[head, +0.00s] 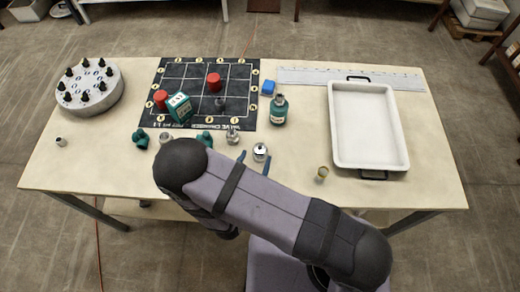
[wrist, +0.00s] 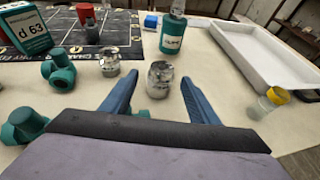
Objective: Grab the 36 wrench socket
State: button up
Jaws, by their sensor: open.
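A silver metal socket (wrist: 159,79) stands upright on the table, between the tips of my gripper in the wrist view, with gaps on both sides. It also shows in the head view (head: 260,151). A second silver socket (wrist: 110,58) stands behind and to the left, also in the head view (head: 232,136). I cannot read a 36 on either one. My gripper (wrist: 158,84) is open and empty, its two blue fingers spread around the nearer socket; I cannot tell how high they are. In the head view my arm hides part of the table's front.
Teal pipe fittings (wrist: 58,72) lie left of the sockets. A teal bottle (head: 279,110) and a white tray (head: 335,135) stand to the right. A yellow-capped jar (head: 322,173) is near the tray. A black grid mat (head: 195,72) holds red pieces and a teal box (head: 179,107).

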aim_at(259, 150)
jog(key=shift+w+d+p, duration=0.25)
jog(key=shift+w+p, duration=0.25)
jog(key=shift+w, duration=0.1)
jog(key=p+x, duration=0.1)
jog(key=x, duration=0.2)
jog(key=shift+d+r+p, duration=0.1)
jog(key=shift+p, duration=0.3)
jog(key=shift+w+f, duration=0.35)
jog(key=shift+w, duration=0.25)
jog(key=c, duration=1.2)
jog(key=shift+r, duration=0.2)
jog(key=shift+r+b, duration=1.05)
jog(key=shift+r, duration=3.8)
